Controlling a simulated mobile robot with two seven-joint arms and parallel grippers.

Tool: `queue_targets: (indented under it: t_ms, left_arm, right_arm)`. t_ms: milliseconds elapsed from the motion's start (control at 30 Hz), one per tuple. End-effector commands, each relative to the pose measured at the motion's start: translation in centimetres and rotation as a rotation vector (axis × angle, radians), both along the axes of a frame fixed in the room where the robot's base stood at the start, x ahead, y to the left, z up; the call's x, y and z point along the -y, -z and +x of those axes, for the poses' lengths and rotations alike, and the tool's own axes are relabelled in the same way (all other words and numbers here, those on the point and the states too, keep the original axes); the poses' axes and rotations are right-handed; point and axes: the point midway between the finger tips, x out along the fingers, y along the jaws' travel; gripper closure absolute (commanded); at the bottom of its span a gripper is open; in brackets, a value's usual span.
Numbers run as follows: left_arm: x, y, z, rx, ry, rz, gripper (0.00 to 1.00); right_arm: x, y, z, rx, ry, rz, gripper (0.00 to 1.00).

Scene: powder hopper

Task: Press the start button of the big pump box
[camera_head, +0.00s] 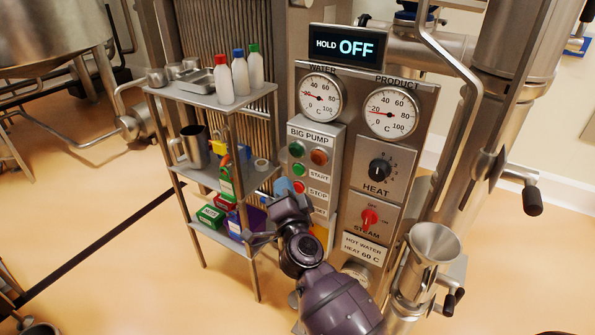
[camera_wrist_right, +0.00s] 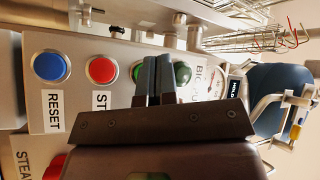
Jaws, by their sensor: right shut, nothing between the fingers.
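The big pump box (camera_head: 325,137) is a grey panel with a green and an orange lamp on top. Its green start button (camera_head: 298,170) sits above the red stop button (camera_head: 299,187). My right gripper (camera_head: 288,205) is in front of the box's lower part, shut and empty. In the right wrist view, the shut fingers (camera_wrist_right: 156,78) partly cover the green start button (camera_wrist_right: 137,71); I cannot tell whether they touch it. The red stop button (camera_wrist_right: 101,70) and blue reset button (camera_wrist_right: 50,66) show to their left, a green lamp (camera_wrist_right: 183,73) to their right. My left gripper is not in view.
A shelf rack (camera_head: 235,103) with bottles, a metal jug (camera_head: 195,146) and small boxes stands close left of the panel. The heat knob (camera_head: 380,169) and red steam knob (camera_head: 369,218) are to the right. A metal funnel (camera_head: 435,242) stands at the lower right.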

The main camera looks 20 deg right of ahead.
Motion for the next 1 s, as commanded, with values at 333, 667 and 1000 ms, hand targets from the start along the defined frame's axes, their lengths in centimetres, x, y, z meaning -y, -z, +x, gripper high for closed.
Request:
queue_targets:
  t_ms: [333,667,1000]
  left_arm:
    - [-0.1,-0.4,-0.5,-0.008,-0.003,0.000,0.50]
    - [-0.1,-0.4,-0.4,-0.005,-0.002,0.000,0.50]
    - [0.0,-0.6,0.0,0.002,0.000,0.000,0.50]
  right_arm:
    - [1.5,-0.1,1.2,0.001,-0.001,0.000,1.00]
    - [1.5,-0.1,1.2,0.000,0.000,0.000,1.00]
    - [1.5,-0.1,1.2,0.000,0.000,0.000,1.00]
